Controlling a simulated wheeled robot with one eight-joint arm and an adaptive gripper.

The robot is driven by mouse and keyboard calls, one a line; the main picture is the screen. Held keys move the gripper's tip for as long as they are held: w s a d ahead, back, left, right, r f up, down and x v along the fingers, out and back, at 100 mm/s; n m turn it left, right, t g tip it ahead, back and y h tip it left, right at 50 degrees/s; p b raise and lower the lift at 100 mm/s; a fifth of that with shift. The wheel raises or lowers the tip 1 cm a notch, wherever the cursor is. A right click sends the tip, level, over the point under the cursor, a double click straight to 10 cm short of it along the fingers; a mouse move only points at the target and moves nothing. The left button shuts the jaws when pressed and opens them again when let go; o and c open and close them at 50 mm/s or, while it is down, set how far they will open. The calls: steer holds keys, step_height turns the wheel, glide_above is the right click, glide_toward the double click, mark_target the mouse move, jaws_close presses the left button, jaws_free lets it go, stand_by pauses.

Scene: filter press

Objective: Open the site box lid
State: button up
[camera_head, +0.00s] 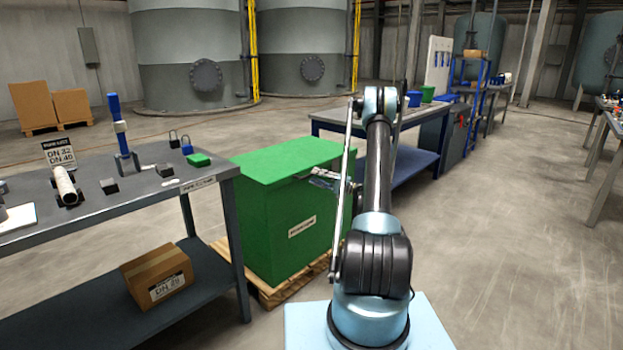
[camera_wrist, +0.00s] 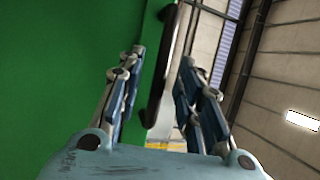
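The green site box (camera_head: 275,215) stands on a wooden pallet left of my arm, and its lid (camera_head: 285,159) looks closed. My gripper (camera_head: 325,179) is at the box's right side, just below the lid edge. In the wrist view my gripper (camera_wrist: 162,55) is open, with its two fingers apart. A dark bar handle (camera_wrist: 166,72) on the green box face (camera_wrist: 50,70) shows between the fingers. I cannot tell if the fingers touch it. In the head view the handle is mostly hidden by my gripper and arm.
A grey workbench (camera_head: 120,203) with padlocks and pipe parts stands close at the box's left. A blue bench (camera_head: 420,120) stands behind the box, to the right. Open floor (camera_head: 510,220) lies to the right.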

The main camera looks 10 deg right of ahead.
mark_target(312, 175)
steer(key=shift+x, duration=1.55)
jaws_close()
steer(key=shift+r, duration=0.1)
